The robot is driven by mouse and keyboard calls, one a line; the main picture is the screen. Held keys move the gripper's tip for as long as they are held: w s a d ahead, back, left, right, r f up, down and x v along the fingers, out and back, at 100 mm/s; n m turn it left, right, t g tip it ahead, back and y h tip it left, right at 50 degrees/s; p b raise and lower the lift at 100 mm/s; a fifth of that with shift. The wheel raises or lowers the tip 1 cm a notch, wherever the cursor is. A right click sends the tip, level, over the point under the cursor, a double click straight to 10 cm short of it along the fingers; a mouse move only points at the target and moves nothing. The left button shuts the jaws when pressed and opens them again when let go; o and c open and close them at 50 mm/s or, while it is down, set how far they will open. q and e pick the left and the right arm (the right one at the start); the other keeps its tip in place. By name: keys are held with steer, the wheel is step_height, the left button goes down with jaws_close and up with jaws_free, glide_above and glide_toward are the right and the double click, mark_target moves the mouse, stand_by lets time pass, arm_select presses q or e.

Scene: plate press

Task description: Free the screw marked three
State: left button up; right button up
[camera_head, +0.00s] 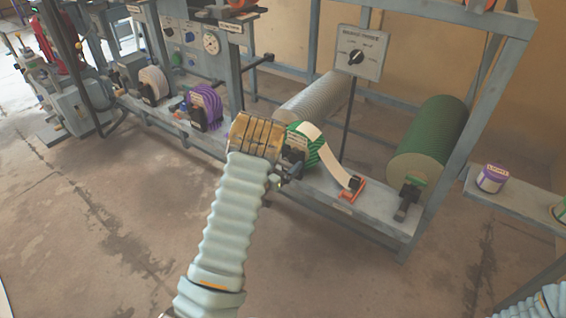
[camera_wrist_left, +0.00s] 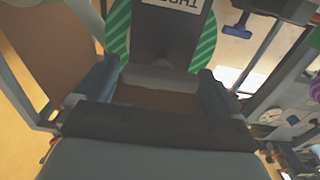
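A label with partly cut-off lettering that seems to read THREE (camera_wrist_left: 172,3) shows upside down at the top of the left wrist view. It sits on a dark block (camera_wrist_left: 166,40) in front of a green-striped disc (camera_wrist_left: 203,45). The green-striped roll (camera_head: 318,155) also shows in the head view, with a white strip running down from it. My left gripper (camera_head: 284,178) is low at its near left side. In the left wrist view its fingers (camera_wrist_left: 160,80) stand apart, either side of the block's lower end, with gaps visible. My right gripper is out of view.
An amber banded roll (camera_head: 257,135), a purple striped roll (camera_head: 207,105) and a white roll (camera_head: 155,82) line the bench to the left. A red-based holder (camera_head: 348,192) and a big green roller (camera_head: 430,140) stand right. Metal frame posts surround the bench; the floor in front is clear.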

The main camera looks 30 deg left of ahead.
arm_select(q)
steer(key=c, duration=0.8)
steer(key=shift+o, duration=0.2)
